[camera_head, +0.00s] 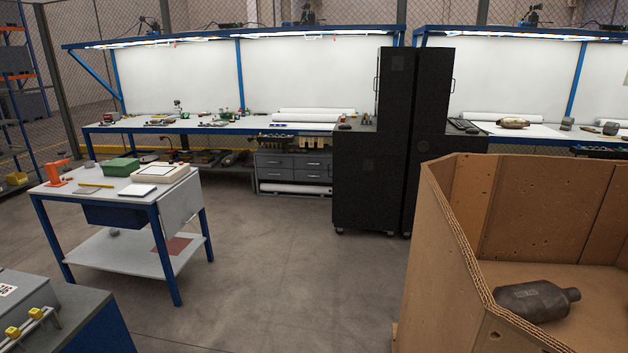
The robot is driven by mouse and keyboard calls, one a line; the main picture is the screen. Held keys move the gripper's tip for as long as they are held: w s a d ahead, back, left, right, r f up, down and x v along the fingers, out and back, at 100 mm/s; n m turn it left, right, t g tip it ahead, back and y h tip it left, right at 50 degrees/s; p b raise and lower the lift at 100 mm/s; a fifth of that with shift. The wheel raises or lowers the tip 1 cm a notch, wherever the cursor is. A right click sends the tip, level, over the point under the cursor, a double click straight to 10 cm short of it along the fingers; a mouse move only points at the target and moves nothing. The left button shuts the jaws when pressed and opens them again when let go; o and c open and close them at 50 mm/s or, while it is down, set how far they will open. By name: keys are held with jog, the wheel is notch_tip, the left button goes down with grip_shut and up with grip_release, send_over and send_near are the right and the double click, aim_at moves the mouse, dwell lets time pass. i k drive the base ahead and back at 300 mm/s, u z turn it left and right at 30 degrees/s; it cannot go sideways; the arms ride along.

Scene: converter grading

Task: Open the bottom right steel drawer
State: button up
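A grey steel drawer unit (294,185) stands under the long blue-framed workbench at the back, left of the black cabinet. Its front shows two columns of drawers with small handles. The bottom right drawer (313,175) looks closed, flush with the others. The unit is far off and small in the view, and its right end meets the edge of the black cabinet in the picture. My gripper is not in view.
A blue-legged table (95,192) stands at left. A black cabinet (368,180) stands right of the drawers. A large cardboard box (445,265) holding a dark converter (535,300) fills the right foreground. Grey floor (285,260) lies clear between table and box.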

aim_at(304, 175)
jog(key=i, duration=7.2)
jog(key=u, duration=0.85)
